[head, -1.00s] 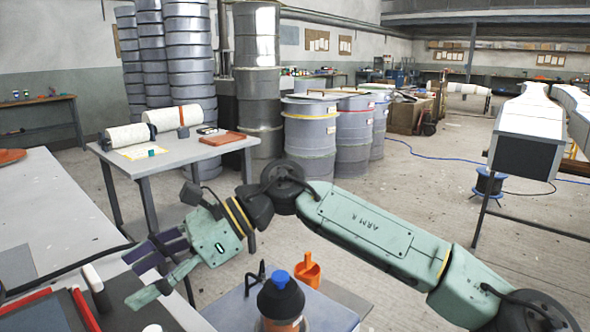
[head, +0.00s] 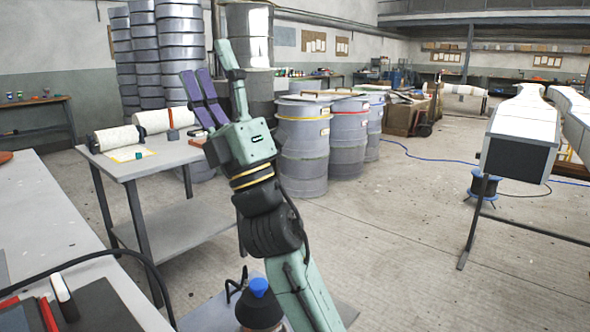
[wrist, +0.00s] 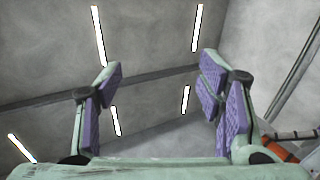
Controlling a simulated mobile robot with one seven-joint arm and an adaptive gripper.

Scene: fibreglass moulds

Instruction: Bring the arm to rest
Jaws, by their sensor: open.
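My gripper (head: 212,90) points upward in the head view, with its purple-padded fingers spread and nothing between them. The green arm rises from the lower middle of the head view to the gripper. In the wrist view my gripper (wrist: 160,95) also shows open and empty, with the grey ceiling and its strip lights behind it. The fingers appear in front of the side table and drums in the head view; nothing is seen touching them.
A grey side table (head: 165,162) with white rolls (head: 118,139) stands left of the arm. Grey drums (head: 303,165) stand behind it. A blue-capped bottle (head: 259,309) is low beside the arm. A workbench (head: 45,215) fills the left. Open floor lies at right.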

